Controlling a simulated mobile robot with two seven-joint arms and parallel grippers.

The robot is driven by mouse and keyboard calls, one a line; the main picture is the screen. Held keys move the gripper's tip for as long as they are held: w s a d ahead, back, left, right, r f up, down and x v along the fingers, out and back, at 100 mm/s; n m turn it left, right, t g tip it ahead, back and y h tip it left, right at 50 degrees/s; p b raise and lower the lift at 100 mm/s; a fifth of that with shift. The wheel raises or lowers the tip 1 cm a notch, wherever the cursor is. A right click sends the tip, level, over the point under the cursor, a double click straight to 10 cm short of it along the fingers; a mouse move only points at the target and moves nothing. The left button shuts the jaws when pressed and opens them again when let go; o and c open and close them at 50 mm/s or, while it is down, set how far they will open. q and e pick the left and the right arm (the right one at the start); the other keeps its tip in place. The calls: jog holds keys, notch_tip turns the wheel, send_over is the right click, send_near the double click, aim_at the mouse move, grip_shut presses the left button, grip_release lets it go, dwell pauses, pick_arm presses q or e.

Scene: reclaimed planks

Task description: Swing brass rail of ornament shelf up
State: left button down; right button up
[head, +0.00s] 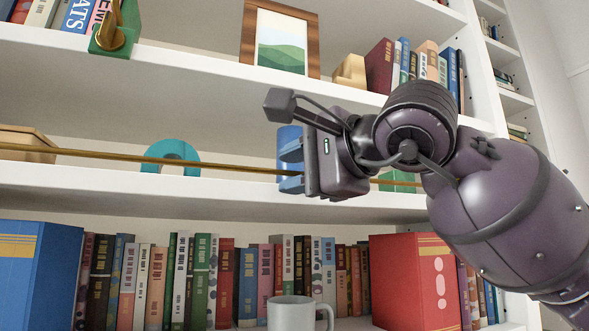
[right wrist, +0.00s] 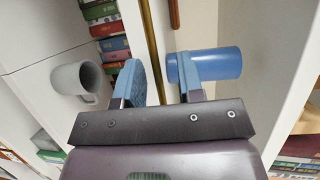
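The brass rail (head: 100,155) runs lengthwise along the front of the middle ornament shelf (head: 130,182), a little above the board. In the right wrist view the rail (right wrist: 151,45) passes between the fingers. My right gripper (head: 290,168) is at the rail, right of the picture's middle. In the right wrist view the gripper (right wrist: 160,82) is open, with one blue finger on each side of the rail and a visible gap by each. The gripper and arm hide part of the rail. My left gripper is not in view.
A blue cup (right wrist: 220,65) stands on the shelf close behind the fingers. A teal arch (head: 171,152) and a wooden box (head: 27,141) are farther left. Below are a grey mug (head: 290,313) and a row of books; above, a framed picture (head: 281,42).

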jog(key=shift+w+a, duration=0.1)
